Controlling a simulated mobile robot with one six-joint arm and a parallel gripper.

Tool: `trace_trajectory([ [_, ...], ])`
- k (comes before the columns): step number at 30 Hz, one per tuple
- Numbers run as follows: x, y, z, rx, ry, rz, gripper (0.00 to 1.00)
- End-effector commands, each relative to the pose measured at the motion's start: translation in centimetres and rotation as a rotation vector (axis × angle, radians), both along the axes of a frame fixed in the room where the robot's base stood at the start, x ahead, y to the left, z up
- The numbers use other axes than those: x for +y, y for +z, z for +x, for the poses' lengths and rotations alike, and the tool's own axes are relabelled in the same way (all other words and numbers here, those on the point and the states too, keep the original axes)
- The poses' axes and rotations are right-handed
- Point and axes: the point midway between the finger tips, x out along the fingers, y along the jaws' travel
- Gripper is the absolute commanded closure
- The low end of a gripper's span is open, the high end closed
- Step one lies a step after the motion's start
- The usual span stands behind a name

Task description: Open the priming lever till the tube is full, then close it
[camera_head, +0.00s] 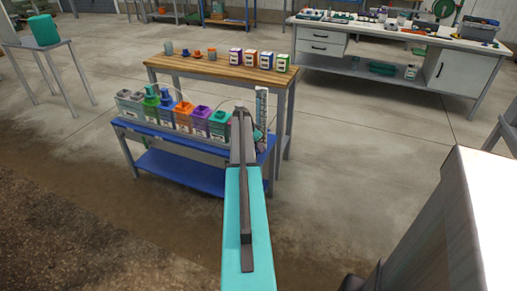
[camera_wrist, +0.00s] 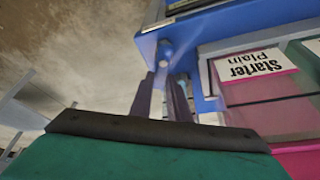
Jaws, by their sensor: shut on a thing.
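My gripper (camera_wrist: 163,80) shows in the wrist view with its two dark fingers close together at the blue skid frame. It is shut on what looks like the priming lever, whose grey-blue rounded end (camera_wrist: 165,50) shows just past the fingertips. The rest of the lever is hidden by the fingers. In the head view, the upright clear tube with a marked white scale (camera_head: 261,107) stands at the right end of the skid (camera_head: 165,133). My arm hides the gripper and lever there. The level in the tube is too small to read.
Colored tanks stand in a row on the skid; one labelled Starter Plain (camera_wrist: 255,68) is close to my gripper. Behind is a wooden table (camera_head: 215,69) with boxes and small parts. A workbench (camera_head: 385,38) stands at back right. Floor left of the skid is clear.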

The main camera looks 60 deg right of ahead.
Motion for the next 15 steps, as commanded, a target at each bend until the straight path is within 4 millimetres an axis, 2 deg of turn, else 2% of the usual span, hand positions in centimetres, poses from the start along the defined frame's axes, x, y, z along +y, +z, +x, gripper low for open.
trace_trajectory([
  [15, -0.23, 0.07, 0.53, 0.001, 0.344, -0.002, 1.00],
])
